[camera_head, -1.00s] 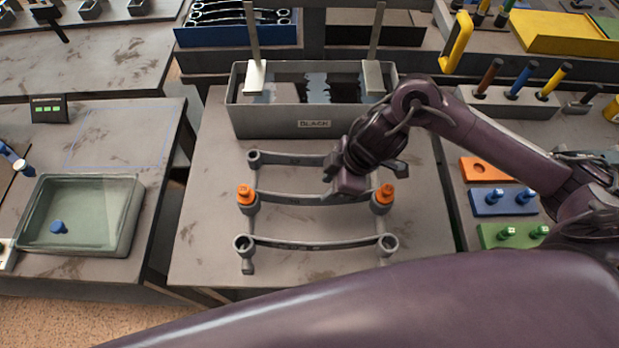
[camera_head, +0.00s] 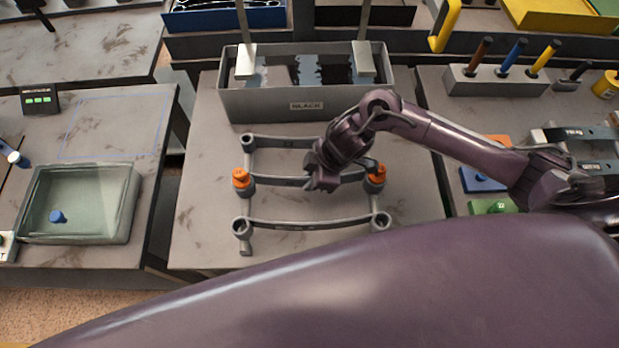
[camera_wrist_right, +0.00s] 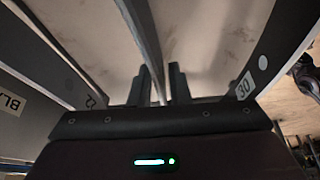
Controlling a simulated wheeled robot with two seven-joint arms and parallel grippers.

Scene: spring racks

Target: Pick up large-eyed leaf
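Three grey leaves lie across a rack: a back leaf (camera_head: 285,143), a middle leaf (camera_head: 275,181) with orange pieces at its ends, and a front leaf (camera_head: 310,226). The front leaf's open eyes look bigger than the back one's; the middle one's are covered. I cannot tell for sure which is the large-eyed leaf. My right gripper (camera_head: 320,182) is at the middle leaf, right of its centre. In the right wrist view, the middle leaf (camera_wrist_right: 146,35) runs between the fingers of my gripper (camera_wrist_right: 162,82), which stand apart with a gap visible. My left gripper is out of view.
A grey bin (camera_head: 265,103) labelled BLACK, with dark contents, stands behind the rack. A green tray (camera_head: 128,205) is on the left table. More leaves (camera_head: 575,133) and a block with coloured-handled tools (camera_head: 500,84) are on the right. The table left of the rack is clear.

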